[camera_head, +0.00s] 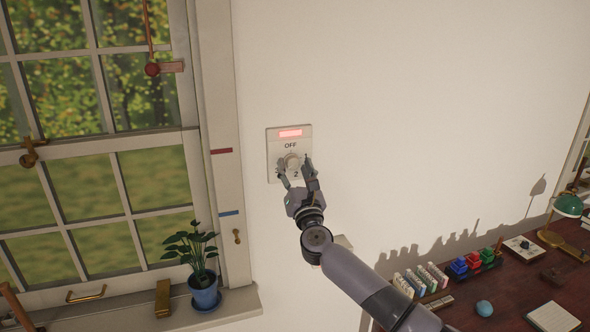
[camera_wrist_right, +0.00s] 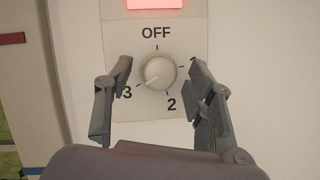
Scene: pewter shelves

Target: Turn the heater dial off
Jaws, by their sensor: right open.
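The heater dial (camera_head: 291,161) is a round cream knob on a wall plate (camera_head: 274,136) with a lit red lamp (camera_head: 290,133) above the word OFF. In the right wrist view the dial (camera_wrist_right: 159,72) sits among the marks OFF, 2 and 3, and its pointer line is turned to the lower left, toward 3. My right gripper (camera_head: 298,172) is open in front of the dial. In the wrist view its fingers (camera_wrist_right: 159,88) stand on the left and right of the knob with visible gaps. My left gripper is not in view.
A window with brass fittings is on the left. A potted plant (camera_head: 204,285) stands on the sill below the plate's left. A dark red desk (camera_head: 505,290) with small items and a green lamp (camera_head: 568,205) is at lower right. The wall around the plate is bare.

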